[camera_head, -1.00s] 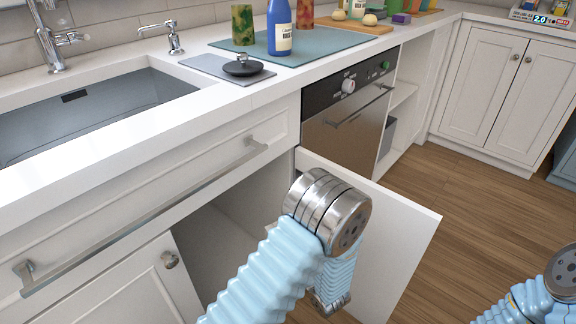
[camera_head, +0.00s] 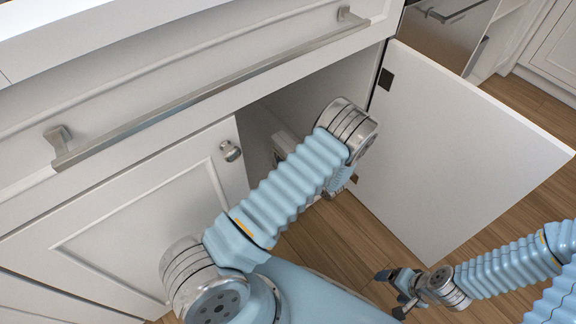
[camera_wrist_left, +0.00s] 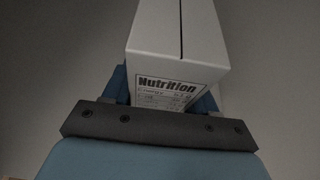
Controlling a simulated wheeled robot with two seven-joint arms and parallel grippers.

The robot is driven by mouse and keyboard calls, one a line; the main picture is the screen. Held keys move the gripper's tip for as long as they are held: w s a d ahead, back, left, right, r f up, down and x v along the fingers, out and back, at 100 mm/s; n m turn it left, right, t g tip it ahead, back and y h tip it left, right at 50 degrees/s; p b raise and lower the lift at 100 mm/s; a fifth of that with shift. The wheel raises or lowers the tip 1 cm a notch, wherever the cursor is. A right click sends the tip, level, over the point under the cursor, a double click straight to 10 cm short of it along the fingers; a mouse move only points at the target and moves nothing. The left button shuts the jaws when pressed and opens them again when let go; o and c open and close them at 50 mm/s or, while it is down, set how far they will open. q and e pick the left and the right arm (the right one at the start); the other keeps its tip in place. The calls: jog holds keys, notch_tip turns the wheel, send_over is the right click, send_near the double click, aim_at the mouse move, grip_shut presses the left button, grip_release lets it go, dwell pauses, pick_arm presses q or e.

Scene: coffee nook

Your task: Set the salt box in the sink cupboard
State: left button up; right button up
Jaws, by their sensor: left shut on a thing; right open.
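The salt box (camera_wrist_left: 175,45) is a pale carton with a "Nutrition" panel, seen close up in the dim left wrist view. My left gripper (camera_wrist_left: 163,95) is shut on it, with a blue finger on either side. In the head view my left arm reaches into the open right side of the sink cupboard (camera_head: 335,85), and its wrist mostly hides the gripper and box. I cannot tell whether the box touches the cupboard floor. My right gripper (camera_head: 394,292) is open and empty, low outside the cupboard.
The cupboard's right door (camera_head: 455,150) stands wide open, right of my left arm. The left door (camera_head: 140,220) is closed, with a round knob (camera_head: 230,151). A long bar handle (camera_head: 210,90) runs across the front above. Wooden floor (camera_head: 345,240) shows below.

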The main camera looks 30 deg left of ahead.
pick_arm(q)
jog(key=shift+f+b, duration=0.35)
jog(key=shift+f, duration=1.35)
jog(key=o, duration=1.5)
jog(key=shift+o, duration=0.2)
jog(key=shift+r, duration=0.1)
jog(key=shift+d+r+p, duration=0.1)
jog(key=shift+r+p, duration=0.1)
jog(key=shift+p, duration=0.1)
jog(key=v, duration=1.2)
jog(key=shift+f, duration=0.15)
